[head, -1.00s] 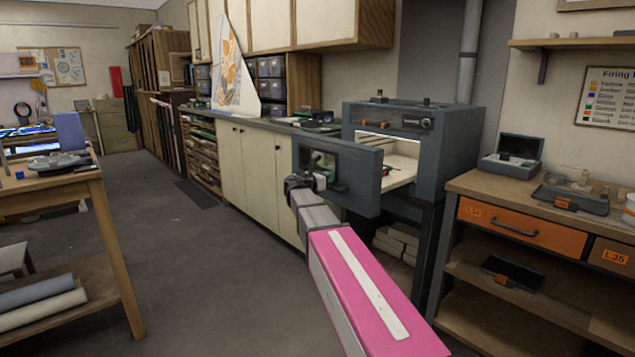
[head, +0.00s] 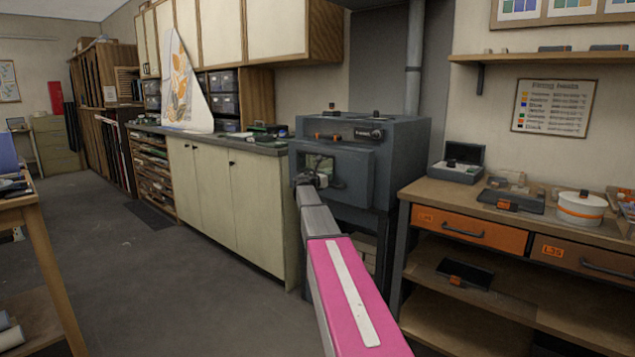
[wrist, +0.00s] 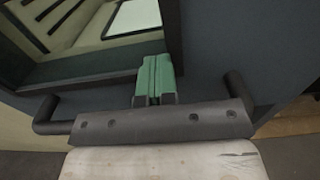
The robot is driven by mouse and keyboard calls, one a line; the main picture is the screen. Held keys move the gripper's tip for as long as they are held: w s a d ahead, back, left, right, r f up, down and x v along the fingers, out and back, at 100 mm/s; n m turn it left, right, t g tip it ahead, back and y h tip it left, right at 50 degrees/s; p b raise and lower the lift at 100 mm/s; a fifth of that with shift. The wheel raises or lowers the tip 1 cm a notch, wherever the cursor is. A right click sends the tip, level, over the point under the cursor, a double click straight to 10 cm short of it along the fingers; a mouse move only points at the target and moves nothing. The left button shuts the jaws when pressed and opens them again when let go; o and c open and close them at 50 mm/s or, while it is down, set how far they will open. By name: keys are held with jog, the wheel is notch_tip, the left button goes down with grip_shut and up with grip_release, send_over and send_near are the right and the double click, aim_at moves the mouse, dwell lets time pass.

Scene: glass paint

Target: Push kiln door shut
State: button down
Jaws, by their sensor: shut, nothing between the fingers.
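The kiln (head: 400,150) is a dark grey box on a stand. Its door (head: 356,172), with a small window (head: 320,162), now lies across the kiln's front and hides the inside. I cannot tell whether a thin gap is left at its edge. My gripper (head: 308,180) is shut and empty, right at the door's front near the handle. In the wrist view its green fingertips (wrist: 155,80) lie close together against the door face below the window, with the dark handle bar (wrist: 236,88) showing on the right side.
A cream cabinet (head: 215,190) with a grey worktop stands left of the kiln. A wooden workbench (head: 560,222) with orange drawers stands right. A wooden table (head: 40,240) is at the left edge. The floor (head: 170,270) between is clear.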

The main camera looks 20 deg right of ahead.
jog(key=shift+x, duration=2.75)
jog(key=shift+w+r, duration=0.1)
jog(key=v, duration=1.5)
jog(key=s+a+f+m+g+y, duration=0.2)
jog(key=s+a+f+m, duration=0.15)
jog(key=s+f, duration=0.35)
jog(key=s+a+f+m+g+y, duration=0.1)
jog(key=s+a+f+m+y, duration=0.15)
jog(key=s+f+m, duration=0.5)
jog(key=s+a+f+m+g+y, duration=0.1)
jog(key=s+a+f+g+y, duration=0.15)
jog(key=s+f, duration=0.45)
jog(key=s+a+f+m+g+y, duration=0.1)
jog(key=s+a+f+m+y, duration=0.3)
jog(key=s, duration=0.6)
jog(key=s+a+f+m+g+y, duration=0.2)
jog(key=s+a+f+m+y, duration=0.2)
jog(key=s+a+f+m, duration=0.4)
jog(key=s+a+f, duration=0.2)
jog(key=a, duration=0.1)
jog(key=shift+a+f+y, duration=0.3)
jog(key=shift+a, duration=0.05)
